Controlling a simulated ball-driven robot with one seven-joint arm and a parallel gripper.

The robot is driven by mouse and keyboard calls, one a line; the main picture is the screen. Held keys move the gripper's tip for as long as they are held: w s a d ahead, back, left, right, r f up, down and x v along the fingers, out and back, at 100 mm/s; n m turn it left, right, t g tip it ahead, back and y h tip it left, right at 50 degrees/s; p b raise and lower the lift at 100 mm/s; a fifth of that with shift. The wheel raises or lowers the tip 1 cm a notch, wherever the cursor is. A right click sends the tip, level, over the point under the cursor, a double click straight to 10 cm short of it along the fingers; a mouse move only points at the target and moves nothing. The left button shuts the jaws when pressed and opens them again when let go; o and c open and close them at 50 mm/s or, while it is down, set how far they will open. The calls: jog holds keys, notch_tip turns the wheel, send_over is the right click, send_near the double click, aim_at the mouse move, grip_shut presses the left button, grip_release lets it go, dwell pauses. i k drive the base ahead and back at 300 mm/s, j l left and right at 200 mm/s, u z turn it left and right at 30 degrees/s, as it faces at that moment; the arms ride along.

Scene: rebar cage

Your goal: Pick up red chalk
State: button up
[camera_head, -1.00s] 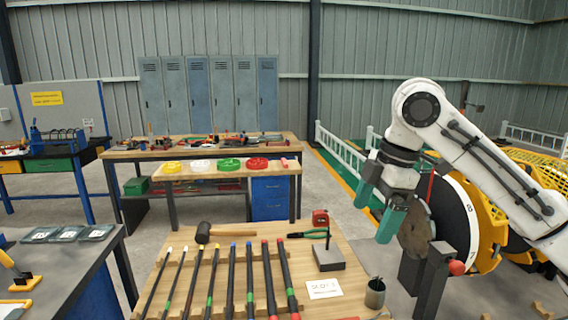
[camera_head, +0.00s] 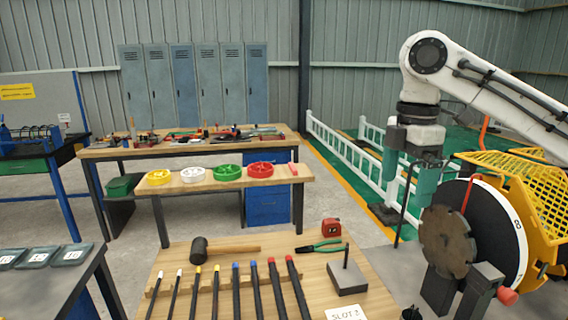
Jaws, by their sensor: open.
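A small red stick (camera_head: 293,168), which looks like the red chalk, lies at the right end of the narrow wooden table (camera_head: 200,187), just right of the red spoked wheel. It is small and far off, so its details are unclear.
Yellow, white, green and red wheels (camera_head: 261,169) stand in a row on the narrow table. A yellow mesh machine (camera_head: 540,185) stands at right.

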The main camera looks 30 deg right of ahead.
aim_at(295, 172)
jog(key=i, duration=1.4)
